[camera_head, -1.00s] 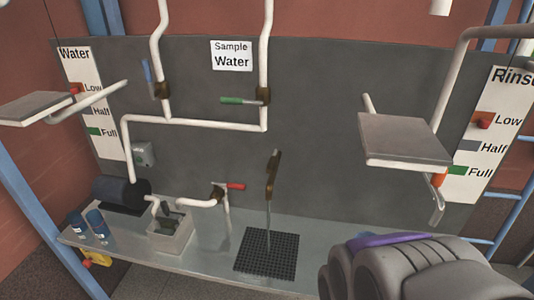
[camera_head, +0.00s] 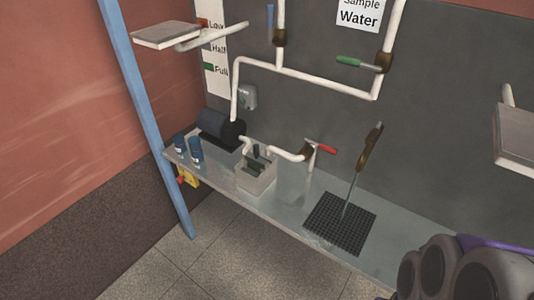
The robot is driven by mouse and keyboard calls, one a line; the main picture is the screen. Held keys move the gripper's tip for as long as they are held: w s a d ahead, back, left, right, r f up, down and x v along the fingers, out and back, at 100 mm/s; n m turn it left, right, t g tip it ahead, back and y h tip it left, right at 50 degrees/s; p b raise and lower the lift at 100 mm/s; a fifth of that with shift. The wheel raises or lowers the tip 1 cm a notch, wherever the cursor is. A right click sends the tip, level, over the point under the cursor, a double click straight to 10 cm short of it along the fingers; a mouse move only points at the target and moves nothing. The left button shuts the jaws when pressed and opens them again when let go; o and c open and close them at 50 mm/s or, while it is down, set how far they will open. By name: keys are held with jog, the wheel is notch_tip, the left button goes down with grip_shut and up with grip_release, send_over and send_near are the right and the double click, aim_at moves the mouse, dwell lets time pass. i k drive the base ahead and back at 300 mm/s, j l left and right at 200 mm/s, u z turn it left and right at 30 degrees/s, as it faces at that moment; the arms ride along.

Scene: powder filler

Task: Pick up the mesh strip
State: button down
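A black square mat with a mesh-like grid (camera_head: 335,237) lies flat on the grey bench, right of its middle. A thin rod with a brown handle (camera_head: 369,149) rises over the mat. A pale box (camera_head: 254,184) left of the mat holds small dark pieces, too small to identify. I cannot tell for certain which item is the mesh strip. Grey rounded parts of my arm, with a purple piece, fill the lower right corner. My gripper's fingers do not show.
The bench (camera_head: 390,252) runs along the dark wall. White pipes with a red-handled tap (camera_head: 320,148) rise behind. A blue post (camera_head: 148,120) stands at left; the tiled floor in front is clear.

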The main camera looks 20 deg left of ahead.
aim_at(255, 162)
jog(key=i+j+u, duration=0.25)
jog(key=j, duration=0.25)
jog(key=i+j+u, duration=0.1)
jog(key=j+u, duration=0.2)
jog(key=j, duration=0.2)
jog(key=i+j+u, duration=0.25)
jog(key=j, duration=0.2)
jog(key=i+j+u, duration=0.25)
jog(key=i+j, duration=0.05)
jog(key=j, duration=0.1)
